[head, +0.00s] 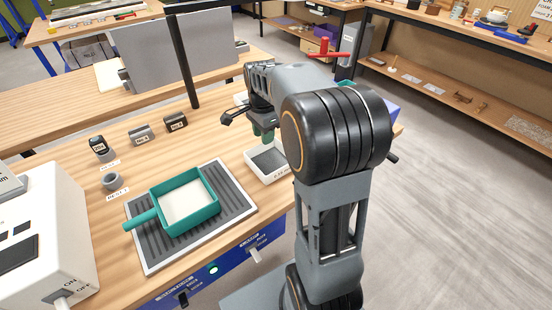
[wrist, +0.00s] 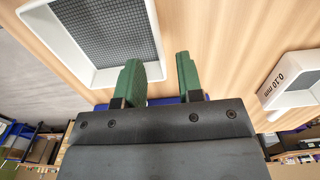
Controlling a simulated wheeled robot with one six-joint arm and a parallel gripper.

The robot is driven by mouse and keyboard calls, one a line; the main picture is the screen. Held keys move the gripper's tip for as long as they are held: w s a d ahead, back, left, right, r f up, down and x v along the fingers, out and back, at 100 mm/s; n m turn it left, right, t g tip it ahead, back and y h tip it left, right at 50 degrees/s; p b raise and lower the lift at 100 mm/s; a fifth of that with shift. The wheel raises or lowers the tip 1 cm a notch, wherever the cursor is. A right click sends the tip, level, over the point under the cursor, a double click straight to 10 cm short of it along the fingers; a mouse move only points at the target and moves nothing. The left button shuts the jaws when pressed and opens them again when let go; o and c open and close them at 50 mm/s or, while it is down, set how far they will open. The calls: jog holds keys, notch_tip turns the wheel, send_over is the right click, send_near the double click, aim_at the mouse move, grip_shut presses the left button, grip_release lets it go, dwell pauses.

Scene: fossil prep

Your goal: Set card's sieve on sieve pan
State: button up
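A white square sieve (head: 267,178) with a grey mesh stands on the table right of the green pan. A white mesh sieve (wrist: 88,70) fills the upper left of the wrist view, next to my left finger. Another white sieve (wrist: 290,90), marked "0.10 mm", is at the right edge there. A green pan (head: 190,228) with a handle and a pale inside stands on a ridged grey mat; I take it for the sieve pan. I cannot read which sieve the card names.
A white machine (head: 45,240) with switches stands at the table's left front. A grey panel (head: 180,70) and dark post stand at the back. My arm hides the table's right part.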

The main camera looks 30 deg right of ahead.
aim_at(265, 150)
jog(key=shift+d+f, duration=0.15)
jog(key=shift+f, duration=2.15)
grip_shut()
